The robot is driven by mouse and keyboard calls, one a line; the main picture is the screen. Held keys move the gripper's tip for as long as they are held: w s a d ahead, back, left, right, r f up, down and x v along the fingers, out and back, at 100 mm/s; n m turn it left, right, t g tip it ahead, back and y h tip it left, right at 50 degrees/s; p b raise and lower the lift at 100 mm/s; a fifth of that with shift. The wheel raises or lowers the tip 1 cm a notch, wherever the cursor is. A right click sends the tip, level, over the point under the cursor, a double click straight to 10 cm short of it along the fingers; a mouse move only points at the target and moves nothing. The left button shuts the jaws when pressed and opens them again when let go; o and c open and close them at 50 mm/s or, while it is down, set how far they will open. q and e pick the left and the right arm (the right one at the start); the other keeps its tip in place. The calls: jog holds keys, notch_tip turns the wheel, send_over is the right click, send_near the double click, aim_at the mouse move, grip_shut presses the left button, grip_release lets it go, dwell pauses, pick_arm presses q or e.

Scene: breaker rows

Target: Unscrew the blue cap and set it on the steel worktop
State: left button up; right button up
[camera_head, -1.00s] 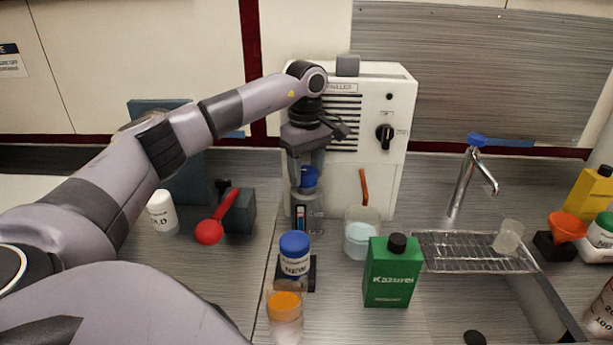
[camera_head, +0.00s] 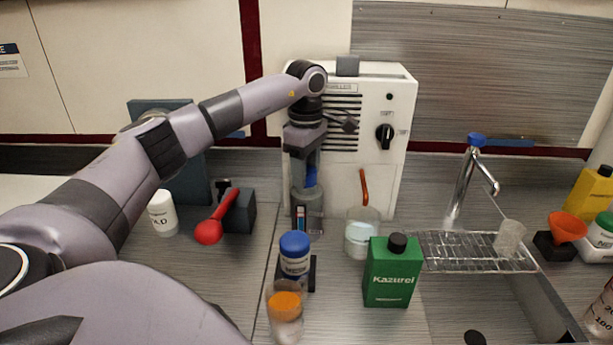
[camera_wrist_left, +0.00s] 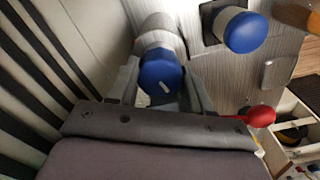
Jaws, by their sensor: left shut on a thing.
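A blue cap (camera_head: 310,177) is between the fingers of my left gripper (camera_head: 306,184), which is shut on it from above. The cap also shows in the left wrist view (camera_wrist_left: 160,72), between the two fingers. Below it a greyish container (camera_head: 314,225) stands upright on the steel worktop (camera_head: 235,270), close in front of the white machine. The cap is in line with the container's top; I cannot tell whether they are still joined. The fingers partly hide both. My right gripper is not in view.
A white jar with a blue lid (camera_head: 294,262) stands in front, with an orange-topped container (camera_head: 285,315) nearer. A beaker (camera_head: 361,240) and green bottle (camera_head: 393,280) are on the right. The white machine (camera_head: 392,100) stands behind. Bare worktop lies at the left front.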

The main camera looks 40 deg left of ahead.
pick_arm(q)
jog(key=shift+r, duration=2.45)
